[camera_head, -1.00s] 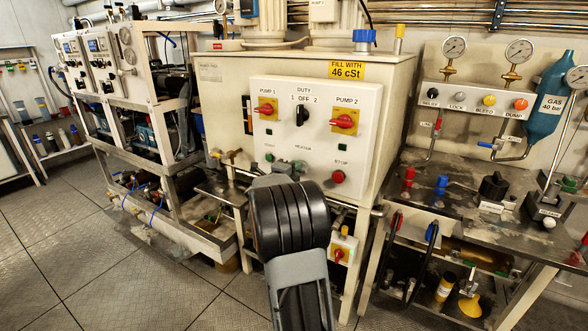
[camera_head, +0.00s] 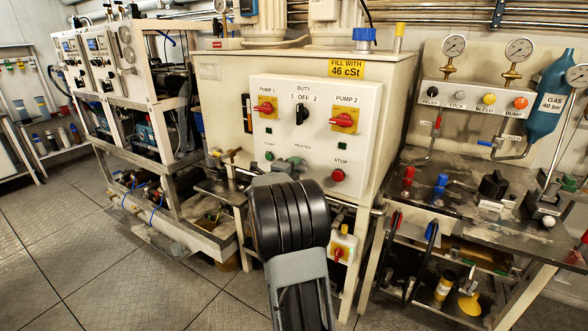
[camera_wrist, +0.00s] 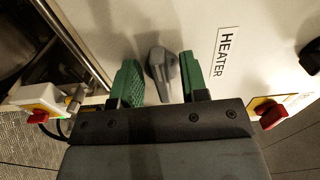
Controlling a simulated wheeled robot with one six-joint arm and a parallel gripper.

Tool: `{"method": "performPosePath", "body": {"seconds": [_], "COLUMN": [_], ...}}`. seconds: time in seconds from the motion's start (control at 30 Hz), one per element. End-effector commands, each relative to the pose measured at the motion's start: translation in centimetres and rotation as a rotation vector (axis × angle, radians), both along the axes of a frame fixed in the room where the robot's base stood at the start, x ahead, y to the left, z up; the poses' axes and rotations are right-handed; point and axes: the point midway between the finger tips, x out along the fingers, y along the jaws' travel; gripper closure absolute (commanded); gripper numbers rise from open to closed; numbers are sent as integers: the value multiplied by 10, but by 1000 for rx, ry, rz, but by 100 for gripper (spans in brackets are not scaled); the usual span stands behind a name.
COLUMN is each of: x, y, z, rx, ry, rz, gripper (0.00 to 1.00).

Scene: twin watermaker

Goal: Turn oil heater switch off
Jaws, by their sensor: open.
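A grey heater switch knob (camera_wrist: 158,70) stands on a pale panel in the wrist view, beside a HEATER label (camera_wrist: 228,52). My gripper (camera_wrist: 160,80) is open, with one green finger on each side of the knob. A narrow gap shows by the left finger, and the right finger is very close to the knob. I cannot tell if they touch.
Red-handled switches sit close by in the wrist view, at left (camera_wrist: 38,96) and right (camera_wrist: 272,115). On the panel are the pump 1 switch (camera_head: 265,107), pump 2 switch (camera_head: 344,120), black duty switch (camera_head: 302,115) and red stop button (camera_head: 338,175). A cluttered bench (camera_head: 460,215) stands at right.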

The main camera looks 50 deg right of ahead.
Motion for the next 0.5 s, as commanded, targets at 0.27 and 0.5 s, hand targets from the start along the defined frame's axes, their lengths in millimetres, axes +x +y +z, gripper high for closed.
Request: {"method": "performPosePath", "body": {"seconds": [0.27, 0.5], "x": [-9, -21], "y": [41, 88], "z": [1, 1], "rx": [-1, -1], "ry": [-1, 0], "rz": [4, 4], "gripper": [60, 60]}}
